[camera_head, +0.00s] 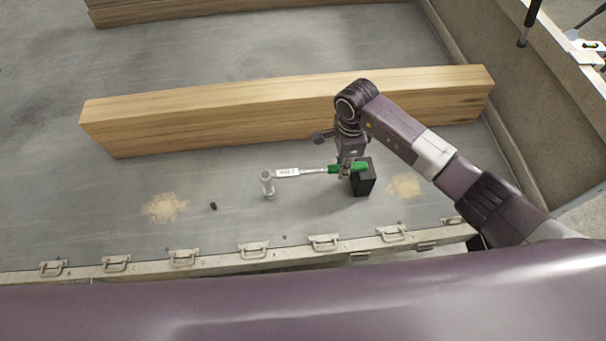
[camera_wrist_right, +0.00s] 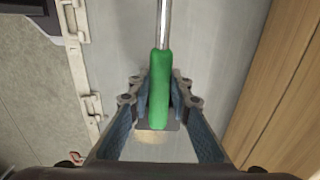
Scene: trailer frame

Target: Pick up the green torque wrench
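The green torque wrench (camera_head: 303,172) has a green handle and a thin metal shaft. Its head end is at an upright metal socket piece (camera_head: 268,186), and its handle is over a small black block (camera_head: 363,180). I cannot tell whether the handle touches the block. My right gripper (camera_head: 346,166) points down at the handle. In the right wrist view, the green handle (camera_wrist_right: 160,88) runs between the two fingers (camera_wrist_right: 160,95), which are closed in against its sides. My left gripper is not in view.
A long wooden beam (camera_head: 220,115) lies behind the wrench. A metal rail with several handles (camera_head: 290,246) runs along the front edge. Sawdust piles (camera_head: 165,207) and a small dark piece (camera_head: 213,206) lie on the grey floor. The floor left of the wrench is mostly clear.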

